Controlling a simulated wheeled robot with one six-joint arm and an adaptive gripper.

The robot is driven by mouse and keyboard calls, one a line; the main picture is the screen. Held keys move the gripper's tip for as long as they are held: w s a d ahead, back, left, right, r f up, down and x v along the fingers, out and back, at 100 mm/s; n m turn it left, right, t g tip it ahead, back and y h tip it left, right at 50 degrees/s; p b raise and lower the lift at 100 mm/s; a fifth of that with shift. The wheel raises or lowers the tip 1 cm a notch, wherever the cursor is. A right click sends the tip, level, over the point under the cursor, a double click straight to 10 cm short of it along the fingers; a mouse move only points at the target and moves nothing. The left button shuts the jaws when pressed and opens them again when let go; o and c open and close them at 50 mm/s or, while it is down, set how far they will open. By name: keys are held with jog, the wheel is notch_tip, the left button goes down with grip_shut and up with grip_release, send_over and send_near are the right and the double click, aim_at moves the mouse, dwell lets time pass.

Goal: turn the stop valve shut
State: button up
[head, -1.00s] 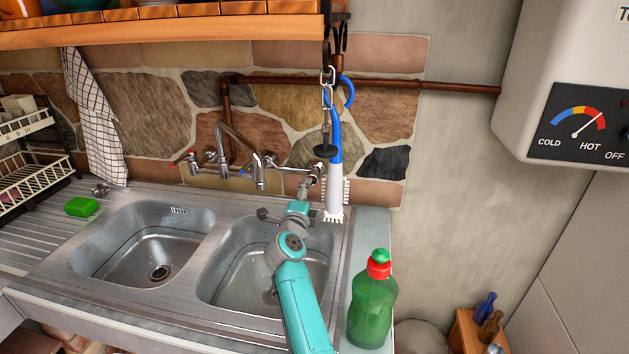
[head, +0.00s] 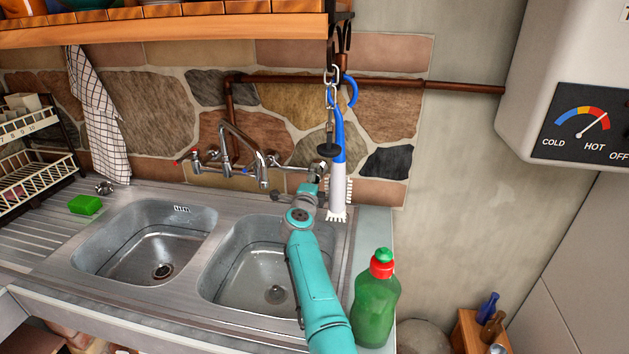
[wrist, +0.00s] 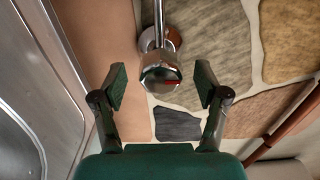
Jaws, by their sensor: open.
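The stop valve (wrist: 158,75) is a round chrome knob with a small red mark, near the wall in the wrist view. A chrome pipe runs up from it in that view. In the head view the valve (head: 318,168) sits low on the wall at the right end of the taps, partly hidden by my arm. My gripper (wrist: 161,84) is open, one dark finger on each side of the knob, with gaps on both sides. How deep the knob sits between the fingers I cannot tell. In the head view my gripper (head: 312,186) points at the valve.
Chrome taps (head: 232,158) stand to the left, above the double sink (head: 225,290). A green soap bottle (head: 374,305) stands at front right. A copper pipe (head: 430,85) crosses the wall.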

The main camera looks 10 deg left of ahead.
jog(key=c, duration=1.1)
jog(key=shift+c, duration=0.2)
jog(key=shift+n, duration=0.4)
jog(key=n, duration=0.3)
jog(key=shift+n, duration=0.4)
jog(key=n, duration=1.3)
jog(key=shift+n, duration=0.3)
